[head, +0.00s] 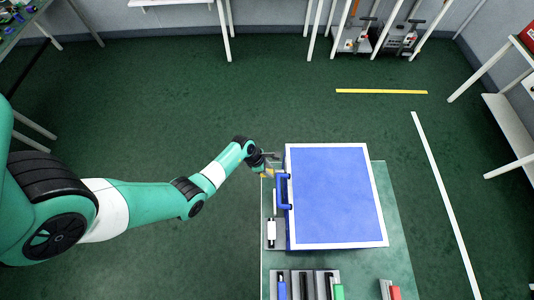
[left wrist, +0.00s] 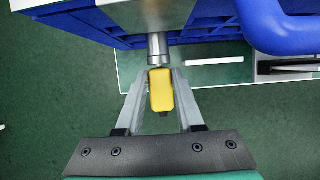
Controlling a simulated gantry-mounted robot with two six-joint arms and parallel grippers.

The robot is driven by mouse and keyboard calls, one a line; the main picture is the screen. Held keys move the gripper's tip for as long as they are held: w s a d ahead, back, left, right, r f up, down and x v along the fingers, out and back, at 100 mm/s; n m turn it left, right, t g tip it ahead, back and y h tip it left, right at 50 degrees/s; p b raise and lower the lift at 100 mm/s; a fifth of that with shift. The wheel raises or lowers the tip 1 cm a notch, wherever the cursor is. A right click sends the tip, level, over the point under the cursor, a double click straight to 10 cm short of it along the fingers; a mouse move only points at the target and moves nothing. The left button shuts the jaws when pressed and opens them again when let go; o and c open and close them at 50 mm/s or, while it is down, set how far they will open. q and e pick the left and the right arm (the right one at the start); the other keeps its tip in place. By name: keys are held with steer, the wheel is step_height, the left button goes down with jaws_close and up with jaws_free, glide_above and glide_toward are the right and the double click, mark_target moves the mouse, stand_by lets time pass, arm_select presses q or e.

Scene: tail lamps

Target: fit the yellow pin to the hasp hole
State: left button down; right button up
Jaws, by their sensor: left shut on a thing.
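My left gripper (head: 268,168) is at the left side of the blue box (head: 335,195), near the box's far left corner. In the left wrist view its two fingers (left wrist: 161,86) are closed on the sides of the yellow pin (left wrist: 161,92). A bit of yellow also shows by the gripper in the head view (head: 267,175). A grey metal cylinder (left wrist: 157,48) sits between the yellow part and the box side, in line with it. I cannot tell whether it belongs to the pin or the hasp. The hasp hole itself is not visible. My right gripper is not in view.
A blue handle (head: 283,193) sticks out of the box's left side, close to the gripper. The box rests on a green table (head: 398,215). A white item (head: 271,232) stands on a grey base at left. Blue, black, green and red-ended parts line the near edge.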

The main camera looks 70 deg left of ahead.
arm_select(q)
steer(key=shift+w, duration=0.15)
steer(key=shift+c, duration=2.3)
jaws_free()
steer(key=shift+r, duration=0.15)
steer(key=p+v, duration=0.5)
steer(key=v, duration=0.6)
steer(key=shift+r, duration=0.15)
